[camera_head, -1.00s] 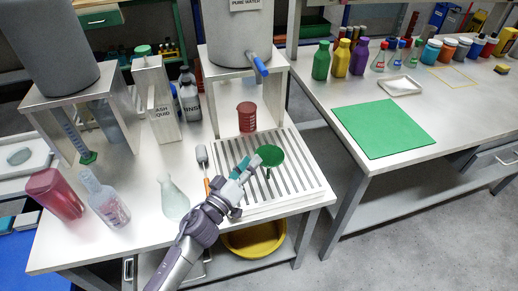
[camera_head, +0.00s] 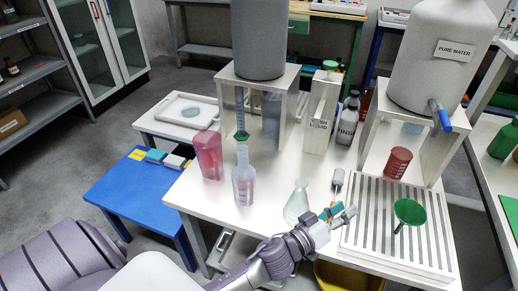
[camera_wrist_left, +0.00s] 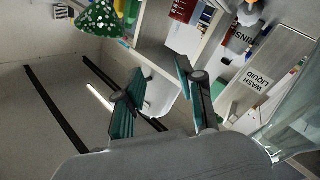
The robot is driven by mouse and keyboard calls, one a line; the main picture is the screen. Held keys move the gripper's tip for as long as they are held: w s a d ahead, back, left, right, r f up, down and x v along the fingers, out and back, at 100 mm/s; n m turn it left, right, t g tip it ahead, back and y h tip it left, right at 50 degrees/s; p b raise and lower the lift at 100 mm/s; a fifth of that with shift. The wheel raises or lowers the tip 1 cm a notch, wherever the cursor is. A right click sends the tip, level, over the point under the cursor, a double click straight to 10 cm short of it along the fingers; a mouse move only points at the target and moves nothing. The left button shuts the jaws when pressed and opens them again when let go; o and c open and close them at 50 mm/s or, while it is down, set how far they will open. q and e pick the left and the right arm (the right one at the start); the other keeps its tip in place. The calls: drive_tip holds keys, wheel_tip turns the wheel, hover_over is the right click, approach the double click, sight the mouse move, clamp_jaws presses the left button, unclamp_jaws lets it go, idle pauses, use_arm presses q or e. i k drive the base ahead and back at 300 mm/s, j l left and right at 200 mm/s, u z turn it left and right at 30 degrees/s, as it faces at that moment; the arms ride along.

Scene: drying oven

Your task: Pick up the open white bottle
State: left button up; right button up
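A pale, translucent bottle with a narrow neck and no visible cap (camera_head: 243,183) stands upright on the white table, left of a clear flask (camera_head: 297,204). It looks like the open white bottle, but I cannot be sure. My left gripper (camera_head: 338,212) is to the right of that bottle and just right of the flask, near the table's front edge. Its teal-padded fingers are apart and empty; they also show in the left wrist view (camera_wrist_left: 160,70). The bottle cannot be made out there. My right gripper is in neither view.
A red container (camera_head: 207,156) stands left of the bottle. A slatted tray (camera_head: 372,226) with a green funnel (camera_head: 409,211) lies right of my gripper. A metal stand (camera_head: 290,106) and a grey "RINSE" bottle (camera_head: 347,124) are behind. A blue side table (camera_head: 135,195) is left.

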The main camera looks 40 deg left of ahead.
sight(244, 176)
drive_tip(key=u, duration=0.6)
drive_tip(key=l+u, duration=0.1)
drive_tip(key=u, duration=0.6)
drive_tip(key=i+l, duration=0.05)
